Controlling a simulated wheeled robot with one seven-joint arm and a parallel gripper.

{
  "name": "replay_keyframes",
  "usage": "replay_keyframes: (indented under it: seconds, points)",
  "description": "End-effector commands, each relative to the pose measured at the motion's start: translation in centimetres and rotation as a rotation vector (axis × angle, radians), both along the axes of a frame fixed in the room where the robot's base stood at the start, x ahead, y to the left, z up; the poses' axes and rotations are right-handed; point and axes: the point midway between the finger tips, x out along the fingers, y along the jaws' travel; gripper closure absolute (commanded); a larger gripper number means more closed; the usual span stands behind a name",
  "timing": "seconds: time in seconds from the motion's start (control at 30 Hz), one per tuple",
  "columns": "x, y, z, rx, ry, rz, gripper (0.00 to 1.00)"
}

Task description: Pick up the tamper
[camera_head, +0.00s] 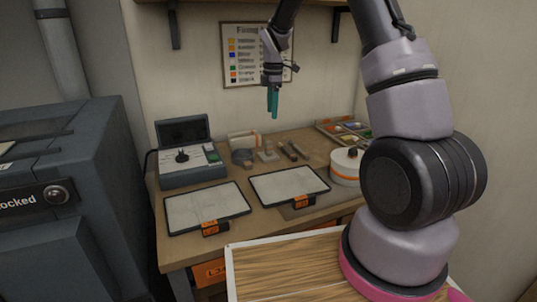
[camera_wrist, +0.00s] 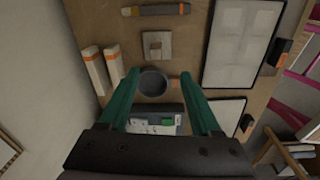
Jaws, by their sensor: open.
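My gripper (camera_head: 272,102) is raised above the workbench with its two teal fingers apart and nothing between them; its fingers also show in the wrist view (camera_wrist: 165,85). Which tool is the tamper I cannot tell for sure. None touches the fingers.
On the workbench (camera_head: 172,228) are a lidded grey device (camera_head: 192,177), two pale panels (camera_head: 207,207) (camera_head: 288,185), white orange-banded blocks (camera_wrist: 93,72), a round white pot (camera_head: 345,168) and a colour tray (camera_head: 343,131). A wall chart (camera_head: 243,58) hangs behind. A grey cabinet (camera_head: 75,180) stands left.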

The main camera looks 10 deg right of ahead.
Motion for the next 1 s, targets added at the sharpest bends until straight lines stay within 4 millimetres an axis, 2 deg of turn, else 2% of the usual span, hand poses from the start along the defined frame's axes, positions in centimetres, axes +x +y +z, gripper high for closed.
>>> replay_keyframes:
  seconds: [0.03, 0.2, 0.5, 0.73, 1.0]
  points:
    - [0.5, 0.2, -1.3, -0.007, 0.014, 0.044, 0.35]
    - [1.2, 0.5, -3.6, -0.02, 0.034, 0.131, 0.35]
    - [1.3, 0.6, -8.1, -0.02, 0.038, 0.141, 0.35]
    - [1.3, 0.7, -9.9, -0.02, 0.037, 0.141, 0.35]
    - [1.2, 1.1, -13.7, -0.02, 0.037, 0.14, 0.35]
